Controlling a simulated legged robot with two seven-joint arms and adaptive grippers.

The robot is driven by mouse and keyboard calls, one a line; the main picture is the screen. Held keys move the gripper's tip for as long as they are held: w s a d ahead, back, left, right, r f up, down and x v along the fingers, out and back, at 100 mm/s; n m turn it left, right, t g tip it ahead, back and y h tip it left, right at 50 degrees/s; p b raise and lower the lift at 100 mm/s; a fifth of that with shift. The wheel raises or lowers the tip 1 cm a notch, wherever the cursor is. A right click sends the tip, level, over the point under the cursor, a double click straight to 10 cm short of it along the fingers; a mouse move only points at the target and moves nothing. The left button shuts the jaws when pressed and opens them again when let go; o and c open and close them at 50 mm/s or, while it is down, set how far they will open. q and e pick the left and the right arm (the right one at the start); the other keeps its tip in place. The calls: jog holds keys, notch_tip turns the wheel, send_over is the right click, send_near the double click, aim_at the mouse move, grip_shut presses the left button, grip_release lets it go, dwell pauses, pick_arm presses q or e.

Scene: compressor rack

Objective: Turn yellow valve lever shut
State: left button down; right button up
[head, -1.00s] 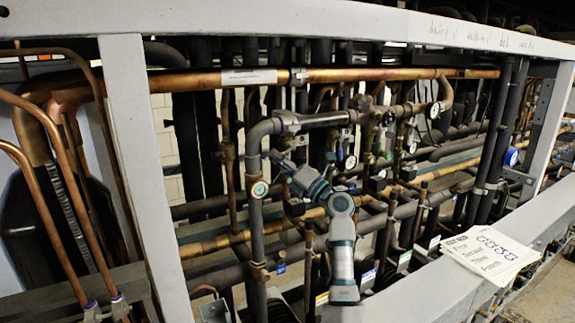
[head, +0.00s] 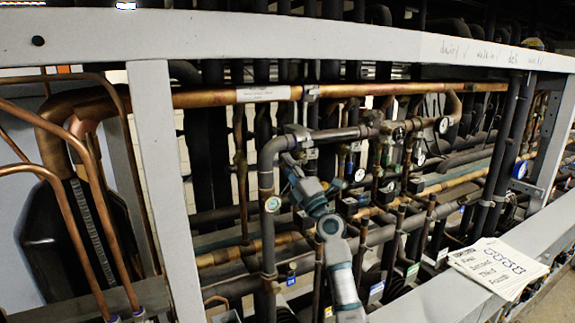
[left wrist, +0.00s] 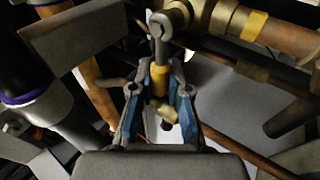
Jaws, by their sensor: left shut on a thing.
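The yellow valve lever (left wrist: 160,80) shows in the left wrist view as a short yellow sleeve on a metal stem, below a round metal eye at the pipe. My left gripper (left wrist: 158,92) has its blue and grey fingers on either side of this lever and is shut on it. In the head view my left gripper (head: 289,165) is up against the pipework, just right of the grey elbow pipe. The lever cannot be made out there, behind the gripper. My right gripper is in neither current view.
A white frame post (head: 165,190) and a top beam (head: 230,38) stand in front of the pipes. A lower rail (head: 440,287) carries paper sheets (head: 497,268). Dense copper and dark pipes surround my left arm. A yellow-banded copper pipe (left wrist: 285,35) lies close by in the wrist view.

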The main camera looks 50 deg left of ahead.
pick_arm(q)
jog(key=c, duration=1.1)
grip_release()
jog(key=shift+w, duration=0.1)
jog(key=shift+w+f, duration=0.1)
jog(key=shift+a, duration=0.1)
jog(key=v, duration=1.2)
jog(key=shift+w+f, duration=0.1)
jog(key=shift+a, duration=0.1)
jog(key=shift+f, duration=0.1)
